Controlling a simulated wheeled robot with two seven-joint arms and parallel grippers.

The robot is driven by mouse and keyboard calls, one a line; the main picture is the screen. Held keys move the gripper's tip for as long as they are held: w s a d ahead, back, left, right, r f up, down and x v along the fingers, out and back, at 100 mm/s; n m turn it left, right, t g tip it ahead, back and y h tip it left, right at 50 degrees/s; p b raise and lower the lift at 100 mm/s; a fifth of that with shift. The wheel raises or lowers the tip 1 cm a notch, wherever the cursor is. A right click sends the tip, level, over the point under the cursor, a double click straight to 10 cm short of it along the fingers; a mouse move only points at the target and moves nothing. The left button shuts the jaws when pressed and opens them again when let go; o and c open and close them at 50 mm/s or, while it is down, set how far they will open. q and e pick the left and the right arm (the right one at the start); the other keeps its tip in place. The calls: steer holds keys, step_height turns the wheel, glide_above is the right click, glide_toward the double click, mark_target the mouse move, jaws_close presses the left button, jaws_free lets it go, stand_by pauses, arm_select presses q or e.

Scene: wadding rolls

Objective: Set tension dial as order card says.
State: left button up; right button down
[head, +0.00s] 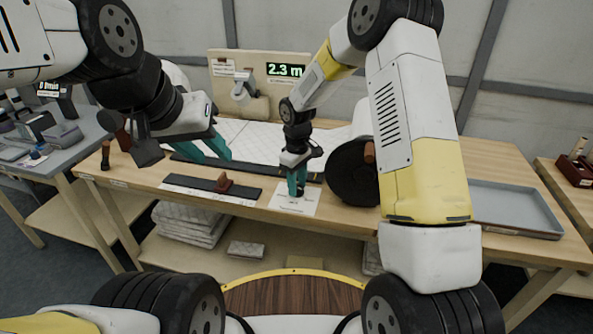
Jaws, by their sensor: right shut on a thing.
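My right gripper (297,186) points down, its teal fingers shut over a white printed plate (293,207) at the table's front edge. The small dark thing between the fingers looks like the tension dial, but the fingers hide most of it. Its setting cannot be read. My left gripper (207,149) hangs above the left part of the table, its teal fingers apart and empty. A small white card (222,67) is on the upright board at the back; it may be the order card, but its print is too small to read.
A display (286,70) reads 2.3 m. A grey tray (515,207) lies at the right.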

stand_by(0.3)
steer(key=c, duration=0.9)
jaws_free()
steer(key=shift+c, duration=0.2)
step_height(320, 180, up, 8)
steer(key=shift+f, duration=0.1)
